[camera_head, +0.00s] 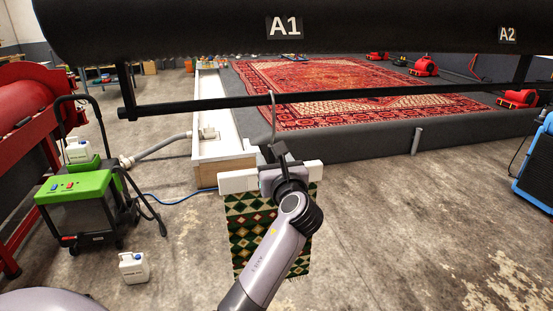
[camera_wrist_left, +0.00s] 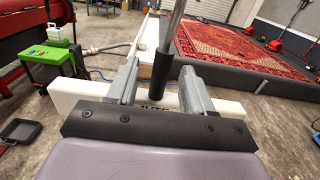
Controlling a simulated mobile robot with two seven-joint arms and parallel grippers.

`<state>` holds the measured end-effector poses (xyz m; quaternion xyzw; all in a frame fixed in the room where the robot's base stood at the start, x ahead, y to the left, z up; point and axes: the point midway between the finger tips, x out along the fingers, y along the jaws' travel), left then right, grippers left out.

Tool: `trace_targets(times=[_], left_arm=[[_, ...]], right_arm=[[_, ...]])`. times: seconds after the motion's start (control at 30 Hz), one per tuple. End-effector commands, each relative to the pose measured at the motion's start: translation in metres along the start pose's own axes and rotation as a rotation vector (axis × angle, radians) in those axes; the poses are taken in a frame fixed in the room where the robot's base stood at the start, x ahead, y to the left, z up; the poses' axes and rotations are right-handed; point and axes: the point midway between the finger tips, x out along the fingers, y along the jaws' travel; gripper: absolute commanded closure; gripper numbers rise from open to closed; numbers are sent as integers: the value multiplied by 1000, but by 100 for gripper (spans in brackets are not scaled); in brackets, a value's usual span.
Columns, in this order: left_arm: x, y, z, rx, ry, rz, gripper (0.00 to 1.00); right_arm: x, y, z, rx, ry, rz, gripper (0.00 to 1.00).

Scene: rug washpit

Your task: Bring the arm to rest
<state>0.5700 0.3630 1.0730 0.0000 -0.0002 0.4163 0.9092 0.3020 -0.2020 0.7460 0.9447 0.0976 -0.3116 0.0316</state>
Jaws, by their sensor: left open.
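My left gripper (camera_head: 283,168) is at the middle of the head view, in front of a white bar (camera_head: 236,182). In the left wrist view my left gripper (camera_wrist_left: 160,88) is open, with its two grey fingers apart. A black grip (camera_wrist_left: 160,72) on a metal rod stands between the fingers, with gaps seeming to show on either side. In the head view a hooked metal rod (camera_head: 273,115) reaches up to the black rail. A small green patterned rug (camera_head: 245,225) hangs below the white bar, partly hidden by my arm. My right gripper is not in view.
The black rail (camera_head: 200,105) runs across under a dark roller marked A1 (camera_head: 180,35). A green-topped machine (camera_head: 75,205) and a white jug (camera_head: 133,267) stand at left. A red rug (camera_head: 340,90) lies behind on a dark platform. The floor at right is mostly clear.

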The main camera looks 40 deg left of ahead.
Motion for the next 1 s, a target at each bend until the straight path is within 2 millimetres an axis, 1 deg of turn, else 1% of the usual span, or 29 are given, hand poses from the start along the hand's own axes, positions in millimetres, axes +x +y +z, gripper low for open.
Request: trace_targets(times=[0.03,0.2,0.57,0.6,0.67,0.7,0.73,1.0], left_arm=[[3,1,2,2,0,0,49],[10,3,1,0,0,-2,49],[12,4,0,-1,1,-3,49],[12,4,0,-1,1,-3,62],[12,4,0,-1,1,-3,82],[12,4,0,-1,1,-3,94],[12,4,0,-1,1,-3,100],[12,4,0,-1,1,-3,100]], right_arm=[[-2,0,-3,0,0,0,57],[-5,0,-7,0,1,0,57],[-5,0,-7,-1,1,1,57],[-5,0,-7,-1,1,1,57],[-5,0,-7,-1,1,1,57],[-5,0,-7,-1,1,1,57],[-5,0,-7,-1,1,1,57],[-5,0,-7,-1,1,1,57]])
